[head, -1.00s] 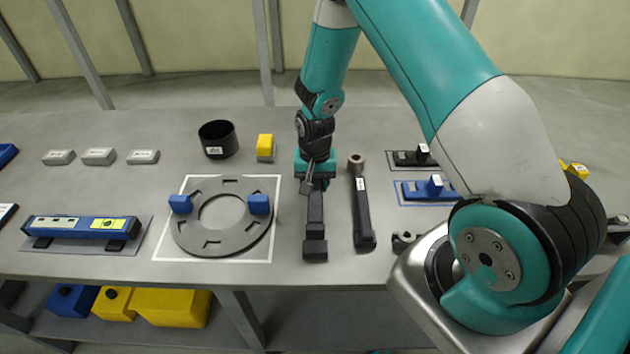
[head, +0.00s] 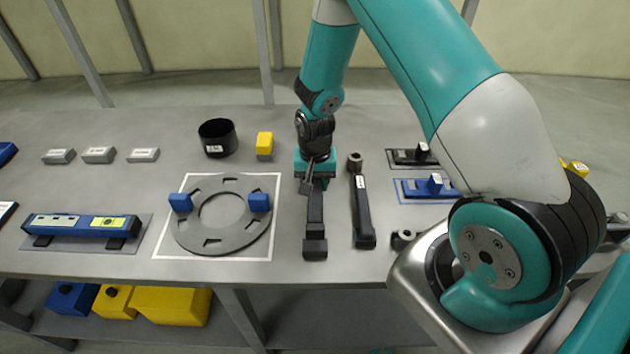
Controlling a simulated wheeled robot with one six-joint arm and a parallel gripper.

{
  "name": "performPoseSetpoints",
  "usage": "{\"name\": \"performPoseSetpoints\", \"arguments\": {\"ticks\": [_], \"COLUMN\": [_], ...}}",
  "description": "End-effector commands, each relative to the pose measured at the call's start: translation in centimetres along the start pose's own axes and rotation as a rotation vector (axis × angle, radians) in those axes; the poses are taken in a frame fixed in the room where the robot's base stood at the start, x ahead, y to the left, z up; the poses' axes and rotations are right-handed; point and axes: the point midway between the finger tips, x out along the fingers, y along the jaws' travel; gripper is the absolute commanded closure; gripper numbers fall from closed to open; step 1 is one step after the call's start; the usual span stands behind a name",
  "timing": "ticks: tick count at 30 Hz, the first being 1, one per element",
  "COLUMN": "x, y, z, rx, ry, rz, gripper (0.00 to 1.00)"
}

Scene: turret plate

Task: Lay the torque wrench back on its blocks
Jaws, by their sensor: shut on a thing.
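My gripper (head: 314,186) is above the middle of the bench, shut on the far part of a long dark bar-shaped tool, which I take to be the torque wrench (head: 315,208). The tool points towards the bench's near edge. Its near end is at a dark block-like piece (head: 315,249); I cannot tell whether this is a support block or part of the tool, or whether they touch. My gripper and wrist hide the far end and anything under it.
A similar dark tool with a ring head and white label (head: 362,210) lies close on the right. On the left is a slotted grey ring (head: 205,240) with blue blocks. A black cup (head: 218,138) and a yellow-topped block (head: 264,145) stand behind. My arm covers the right side.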

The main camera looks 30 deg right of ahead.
Motion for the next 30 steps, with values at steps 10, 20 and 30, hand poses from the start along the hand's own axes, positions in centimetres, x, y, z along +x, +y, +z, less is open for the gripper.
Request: {"name": "performPoseSetpoints", "arguments": {"ticks": [10,20,30], "x": [0.1,1.0,1.1], "y": [0.0,-0.1,-0.1], "z": [-0.1,-0.1,-0.1], "rx": [0.0,0.0,0.0], "ry": [0.003,0.003,0.003], "rz": [-0.001,-0.001,-0.002], "gripper": [1.0,1.0,1.0]}}
